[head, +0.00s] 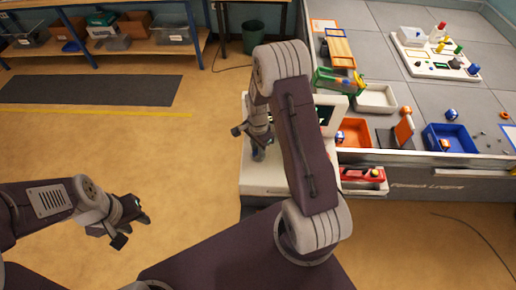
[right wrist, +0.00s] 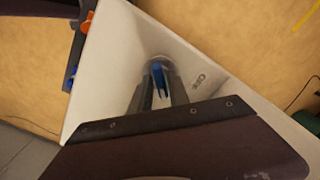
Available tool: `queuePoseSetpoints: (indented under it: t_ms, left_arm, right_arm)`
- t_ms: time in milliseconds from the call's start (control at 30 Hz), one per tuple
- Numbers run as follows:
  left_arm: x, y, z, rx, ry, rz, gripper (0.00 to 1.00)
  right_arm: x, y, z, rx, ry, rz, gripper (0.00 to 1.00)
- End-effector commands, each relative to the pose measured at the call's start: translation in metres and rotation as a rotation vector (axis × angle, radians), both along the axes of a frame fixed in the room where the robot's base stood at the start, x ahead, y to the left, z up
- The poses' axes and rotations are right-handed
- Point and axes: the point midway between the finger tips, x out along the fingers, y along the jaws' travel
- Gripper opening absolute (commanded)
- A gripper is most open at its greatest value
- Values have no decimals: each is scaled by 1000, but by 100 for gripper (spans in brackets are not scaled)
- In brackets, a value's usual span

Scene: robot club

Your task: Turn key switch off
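The key switch sits on a white panel (right wrist: 110,75), with a blue key (right wrist: 159,80) showing between the fingers of my right gripper (right wrist: 160,72). The lettering "OFF" is on the panel to the right of the key. The fingers stand on both sides of the key; whether they touch it I cannot tell. In the head view my right gripper (head: 257,148) points down at the white console (head: 262,178), and the key is hidden there. My left gripper (head: 128,222) is in free air over the floor at the left, with its fingers apart.
Right of the console is a grey table with an orange bin (head: 353,131), a blue bin (head: 450,137) and a white tray (head: 375,98). A red object (head: 362,174) lies in a holder at the table's front.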

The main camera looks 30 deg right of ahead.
Motion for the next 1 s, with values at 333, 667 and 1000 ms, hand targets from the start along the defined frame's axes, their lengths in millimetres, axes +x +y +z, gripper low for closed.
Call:
queuePoseSetpoints:
  t_ms: [333,667,1000]
  left_arm:
    - [0,0,0,0,0,0,36]
    - [0,0,-2,0,0,0,36]
    - [0,0,-4,0,0,0,36]
  right_arm:
    - [0,0,0,0,0,9,0]
    - [0,0,0,0,0,169,0]
    - [0,0,0,-1,-1,484,0]
